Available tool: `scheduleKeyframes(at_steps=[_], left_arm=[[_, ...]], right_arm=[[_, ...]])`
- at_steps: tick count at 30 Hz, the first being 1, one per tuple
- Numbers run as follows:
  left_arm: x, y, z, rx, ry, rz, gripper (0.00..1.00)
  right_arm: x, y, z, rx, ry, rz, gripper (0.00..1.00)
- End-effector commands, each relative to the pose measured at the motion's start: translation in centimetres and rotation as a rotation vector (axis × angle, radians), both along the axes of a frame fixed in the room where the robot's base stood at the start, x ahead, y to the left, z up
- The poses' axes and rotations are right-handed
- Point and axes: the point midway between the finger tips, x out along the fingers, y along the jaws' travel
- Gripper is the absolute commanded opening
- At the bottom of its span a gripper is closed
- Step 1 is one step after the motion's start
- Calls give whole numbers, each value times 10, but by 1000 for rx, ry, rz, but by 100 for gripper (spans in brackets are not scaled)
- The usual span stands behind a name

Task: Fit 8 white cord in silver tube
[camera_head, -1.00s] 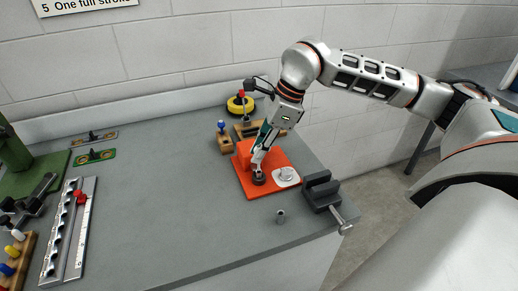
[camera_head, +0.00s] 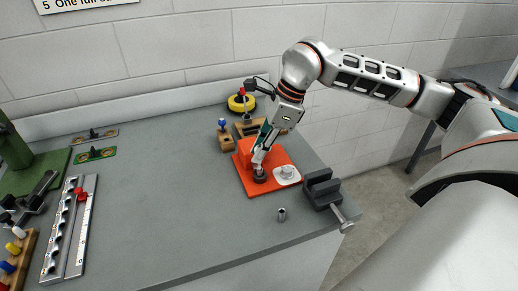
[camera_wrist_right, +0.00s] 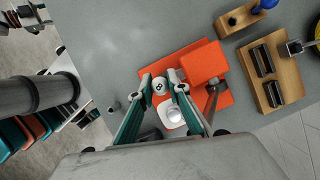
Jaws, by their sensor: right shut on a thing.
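My right gripper (camera_head: 259,171) points down over the orange mat (camera_head: 253,187). Its fingertips (camera_wrist_right: 160,80) are shut on a small round grey-and-white piece (camera_wrist_right: 159,88). In the head view a dark round piece (camera_head: 260,179) shows at the fingertips, low over the mat. Beside it a white round piece (camera_head: 287,172) sits on a white card, also seen in the wrist view (camera_wrist_right: 175,114). A small silver tube (camera_head: 282,214) stands upright on the bench, near the mat's front corner. I cannot make out which piece is the white cord. My left gripper is out of view.
An orange block (camera_wrist_right: 203,62) stands on the mat. A dark vise (camera_head: 323,188) is at the bench's right edge. Wooden holders (camera_head: 226,142) and a yellow ring (camera_head: 240,104) are behind. A metal rack (camera_head: 70,225) lies left. The bench middle is clear.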

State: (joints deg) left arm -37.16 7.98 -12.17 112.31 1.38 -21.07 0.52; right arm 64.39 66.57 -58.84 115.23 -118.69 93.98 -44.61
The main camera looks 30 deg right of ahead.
Motion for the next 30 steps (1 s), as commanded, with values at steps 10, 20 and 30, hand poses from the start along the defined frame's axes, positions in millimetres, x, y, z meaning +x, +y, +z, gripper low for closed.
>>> scheduleKeyframes(at_steps=[10,20,30], left_arm=[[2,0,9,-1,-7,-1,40],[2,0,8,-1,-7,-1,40],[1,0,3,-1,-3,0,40]], right_arm=[[1,-1,6,-1,-2,-3,7],[1,-1,5,-1,-1,-2,7],[1,-1,-1,-1,-1,-2,7]])
